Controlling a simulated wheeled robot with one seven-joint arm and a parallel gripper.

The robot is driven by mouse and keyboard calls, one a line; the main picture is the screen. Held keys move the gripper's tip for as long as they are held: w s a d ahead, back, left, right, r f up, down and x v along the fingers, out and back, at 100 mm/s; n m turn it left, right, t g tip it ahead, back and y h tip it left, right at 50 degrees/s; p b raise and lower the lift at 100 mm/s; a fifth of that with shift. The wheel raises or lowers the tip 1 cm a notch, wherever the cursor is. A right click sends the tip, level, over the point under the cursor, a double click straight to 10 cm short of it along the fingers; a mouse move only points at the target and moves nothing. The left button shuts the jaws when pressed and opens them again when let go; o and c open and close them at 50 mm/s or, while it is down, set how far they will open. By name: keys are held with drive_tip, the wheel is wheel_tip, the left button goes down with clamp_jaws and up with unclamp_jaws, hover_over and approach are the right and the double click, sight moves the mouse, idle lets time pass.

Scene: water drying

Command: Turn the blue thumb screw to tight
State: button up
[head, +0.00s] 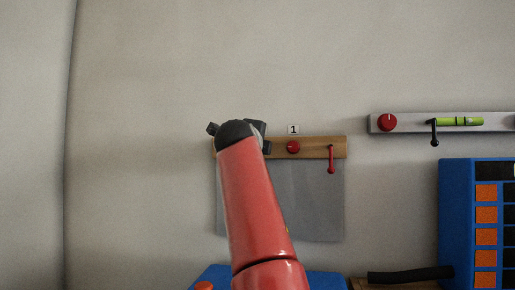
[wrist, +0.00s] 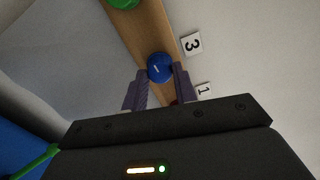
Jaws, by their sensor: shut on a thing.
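The blue thumb screw (wrist: 159,67) sits on a wooden rail (wrist: 142,36) in the wrist view. It is a round knob with a short white mark on its face. My gripper (wrist: 160,77) has one finger on each side of the screw and is shut on it. In the head view my gripper (head: 239,131) is at the left part of the same rail (head: 312,141), and my red arm and wrist hide the blue screw there.
A red knob (head: 293,147) and a red hook (head: 331,158) are on the rail to the right, above a grey sheet (head: 315,205). A green knob (wrist: 122,3) is further along it. A second rail (head: 400,124) and a blue rack (head: 456,220) stand further right.

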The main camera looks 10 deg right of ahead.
drive_tip(key=shift+w+f+m, duration=0.1)
drive_tip(key=shift+f+m, duration=0.05)
drive_tip(key=shift+m, duration=0.35)
drive_tip(key=o, duration=1)
drive_tip(key=b+v, duration=0.4)
drive_tip(key=v, duration=0.4)
drive_tip(key=shift+r, duration=0.2)
